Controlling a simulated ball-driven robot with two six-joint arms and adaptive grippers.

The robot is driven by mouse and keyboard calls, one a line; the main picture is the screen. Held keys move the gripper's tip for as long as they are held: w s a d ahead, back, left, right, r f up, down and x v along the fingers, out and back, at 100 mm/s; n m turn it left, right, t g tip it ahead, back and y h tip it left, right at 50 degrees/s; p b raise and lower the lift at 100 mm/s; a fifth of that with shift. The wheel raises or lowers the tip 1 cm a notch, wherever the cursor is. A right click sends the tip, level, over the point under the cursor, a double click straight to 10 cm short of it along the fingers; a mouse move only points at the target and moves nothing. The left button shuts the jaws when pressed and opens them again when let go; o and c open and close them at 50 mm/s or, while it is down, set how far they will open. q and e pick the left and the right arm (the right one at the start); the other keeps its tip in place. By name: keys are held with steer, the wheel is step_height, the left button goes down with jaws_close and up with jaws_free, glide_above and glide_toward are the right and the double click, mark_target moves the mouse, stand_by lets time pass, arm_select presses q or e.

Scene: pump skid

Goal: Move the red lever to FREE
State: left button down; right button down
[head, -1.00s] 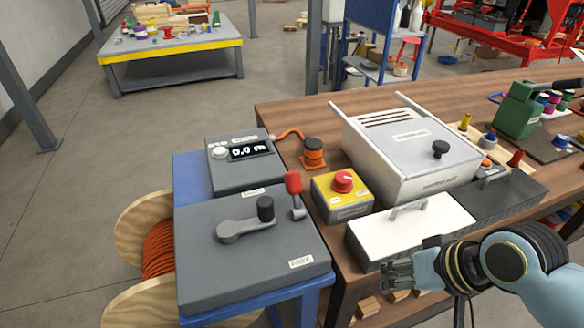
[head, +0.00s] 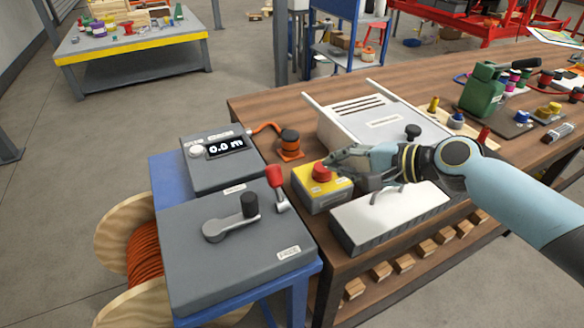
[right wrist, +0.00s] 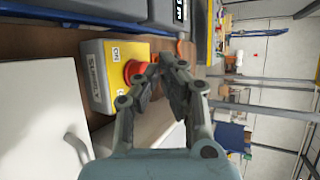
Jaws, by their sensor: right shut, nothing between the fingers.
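The red lever (head: 275,177) stands at the right edge of the grey crank box (head: 190,265), its red knob tilted up and slightly left. A label reading FREE (head: 289,253) is on the box's near right corner. My right gripper (head: 330,163) is shut and empty, above or beside the red button (head: 321,173) on the yellow box, to the right of the lever. In the right wrist view, the gripper (right wrist: 160,64) is close to the red button (right wrist: 137,72); I cannot tell whether it touches. My left gripper is not in view.
A black-knobbed crank (head: 231,224) sits on the grey box. Behind is a display box (head: 222,165) reading 0.0 m. An orange and black post (head: 290,146) stands behind the yellow box. A white-lidded box (head: 388,216) lies below my right arm; a cable reel (head: 130,235) is at left.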

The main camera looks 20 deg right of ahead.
mark_target(278, 189)
steer(key=x, duration=1)
steer(key=shift+a, duration=0.1)
steer(key=s+a+p, duration=0.1)
steer(key=s+a+r+p, duration=0.1)
steer(key=shift+s+a+r, duration=0.15)
steer(key=shift+s+a, duration=0.15)
steer(key=shift+a, duration=0.05)
